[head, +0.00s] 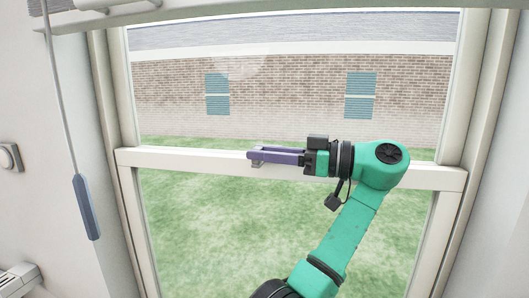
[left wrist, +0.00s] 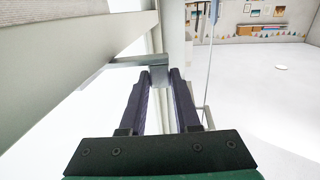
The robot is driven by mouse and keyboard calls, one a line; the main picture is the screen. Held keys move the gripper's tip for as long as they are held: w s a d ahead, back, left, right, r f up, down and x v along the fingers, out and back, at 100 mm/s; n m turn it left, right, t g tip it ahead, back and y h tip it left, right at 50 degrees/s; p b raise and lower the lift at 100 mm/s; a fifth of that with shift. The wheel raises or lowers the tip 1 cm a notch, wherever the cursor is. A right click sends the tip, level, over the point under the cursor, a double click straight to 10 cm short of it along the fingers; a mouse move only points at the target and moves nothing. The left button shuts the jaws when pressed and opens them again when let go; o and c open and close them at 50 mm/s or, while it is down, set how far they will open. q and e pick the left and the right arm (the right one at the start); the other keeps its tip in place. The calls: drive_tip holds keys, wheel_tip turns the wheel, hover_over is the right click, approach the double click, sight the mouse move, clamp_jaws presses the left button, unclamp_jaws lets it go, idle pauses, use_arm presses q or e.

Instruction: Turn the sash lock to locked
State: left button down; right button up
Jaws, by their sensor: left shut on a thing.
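The sash lock (head: 258,164) is a small grey metal piece on the white meeting rail (head: 200,161) of the window, mostly hidden behind my gripper in the head view. My left gripper (head: 252,155), with purple fingers, reaches along the rail from the right, its fingertips at the lock. In the left wrist view the grey lock (left wrist: 158,76) sits between the tips of the two fingers (left wrist: 160,82), which are shut on it. A flat grey bar extends left from there. Whether the lock is turned to locked cannot be told. My right gripper is not in view.
The window frame (head: 115,100) stands at both sides of the glass. A blind cord with a blue-grey tassel (head: 87,208) hangs at the left, apart from my gripper. A wall switch (head: 9,157) is at the far left.

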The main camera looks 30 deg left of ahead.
use_arm(q)
drive_tip(key=c, duration=0.6)
unclamp_jaws()
